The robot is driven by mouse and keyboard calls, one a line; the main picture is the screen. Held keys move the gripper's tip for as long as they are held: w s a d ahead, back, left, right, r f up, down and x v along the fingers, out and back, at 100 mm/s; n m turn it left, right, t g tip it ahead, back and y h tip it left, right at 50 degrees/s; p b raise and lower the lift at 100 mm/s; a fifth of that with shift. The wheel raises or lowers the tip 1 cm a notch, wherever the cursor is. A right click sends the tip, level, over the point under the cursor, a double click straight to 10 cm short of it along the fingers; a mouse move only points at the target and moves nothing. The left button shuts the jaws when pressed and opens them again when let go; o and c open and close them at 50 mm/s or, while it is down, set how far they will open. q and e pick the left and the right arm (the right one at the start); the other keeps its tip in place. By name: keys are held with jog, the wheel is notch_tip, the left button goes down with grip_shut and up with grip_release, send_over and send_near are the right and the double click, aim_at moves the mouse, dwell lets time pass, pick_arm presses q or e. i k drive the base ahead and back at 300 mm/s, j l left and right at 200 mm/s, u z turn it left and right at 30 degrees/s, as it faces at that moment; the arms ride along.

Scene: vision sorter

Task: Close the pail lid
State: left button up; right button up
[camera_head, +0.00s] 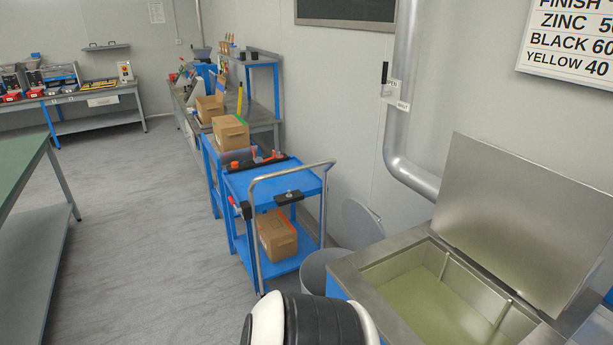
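A grey pail (314,272) stands on the floor between the blue cart and the steel tank. Its round grey lid (362,223) stands raised and tilted up at the back right of the pail, so the pail looks open. The tank hides the lower right part of the pail, and the inside of the pail cannot be made out. Neither of my grippers shows in the head view. Only a black and white part, likely of my own arm, shows at the bottom edge.
The steel tank (372,296) with its large steel cover (525,215) raised fills the lower right. A blue cart (272,181) holding a cardboard box (277,236) stands left of the pail. A pipe (401,130) runs down the wall behind. The floor at left is clear.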

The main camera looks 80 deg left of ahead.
aim_at(362, 226)
jog(key=j+u, duration=0.1)
jog(key=u, duration=0.35)
jog(key=j+u, duration=0.15)
jog(key=u, duration=0.3)
jog(key=j+u, duration=0.1)
jog(key=u, duration=0.3)
jog(key=j+u, duration=0.1)
jog(key=u, duration=0.35)
jog(key=i+j+u, duration=0.1)
jog(key=u, duration=0.35)
jog(key=i+j+u, duration=0.1)
jog(key=i+j, duration=0.4)
jog(key=j, duration=0.2)
jog(key=i+j+z, duration=0.15)
jog(key=i+j, duration=0.3)
jog(key=j, duration=0.3)
